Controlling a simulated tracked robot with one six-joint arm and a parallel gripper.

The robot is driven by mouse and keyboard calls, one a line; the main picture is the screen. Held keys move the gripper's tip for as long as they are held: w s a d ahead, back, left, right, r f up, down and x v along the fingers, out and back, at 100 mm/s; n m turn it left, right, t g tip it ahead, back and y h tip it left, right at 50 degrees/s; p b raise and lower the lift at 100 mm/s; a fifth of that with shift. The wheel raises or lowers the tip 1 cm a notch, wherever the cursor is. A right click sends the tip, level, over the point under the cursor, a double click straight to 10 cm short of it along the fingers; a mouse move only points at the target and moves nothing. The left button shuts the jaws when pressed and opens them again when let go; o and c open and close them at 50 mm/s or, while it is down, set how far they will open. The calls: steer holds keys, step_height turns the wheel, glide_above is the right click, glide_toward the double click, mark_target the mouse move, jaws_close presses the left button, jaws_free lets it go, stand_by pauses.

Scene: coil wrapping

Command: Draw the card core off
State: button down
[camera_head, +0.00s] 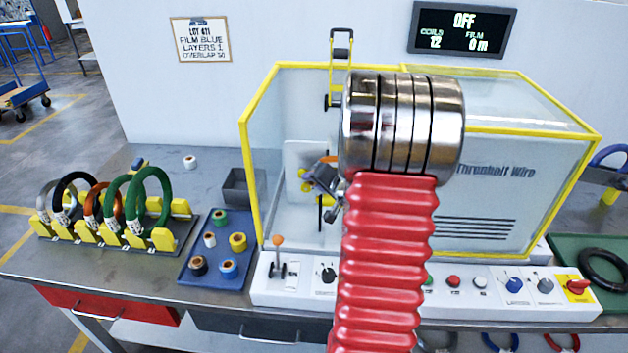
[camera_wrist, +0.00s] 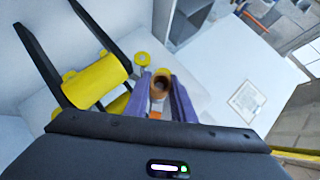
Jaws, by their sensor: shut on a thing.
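In the wrist view, the brown card core (camera_wrist: 161,79) shows end-on between the two purple fingers of my gripper (camera_wrist: 160,96). The gripper is shut on it. A yellow knob (camera_wrist: 143,58) sits just left of the core, and a larger yellow roller (camera_wrist: 95,82) lies further left. In the head view, my gripper (camera_head: 326,186) is inside the wrapping machine, in front of its yellow parts (camera_head: 304,181). My arm hides much of that area. I cannot tell from the head view whether the core touches the machine's spindle.
The yellow-framed guard (camera_head: 252,170) stands around my gripper. The control panel (camera_head: 290,280) runs along the front. Left of it are a blue tray (camera_head: 222,277) of tape rolls, a grey bin (camera_head: 240,188) and a rack (camera_head: 95,236) of coils. The display (camera_head: 463,30) reads OFF.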

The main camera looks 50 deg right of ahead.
steer(key=shift+s+a, duration=0.6)
steer(key=shift+a, duration=0.15)
steer(key=shift+s+a, duration=0.2)
steer(key=shift+a, duration=0.1)
steer(key=shift+s+a, duration=0.25)
steer(key=shift+s+a, duration=0.45)
steer(key=shift+a, duration=0.1)
steer(key=shift+s+a, duration=0.1)
steer(key=shift+a, duration=0.05)
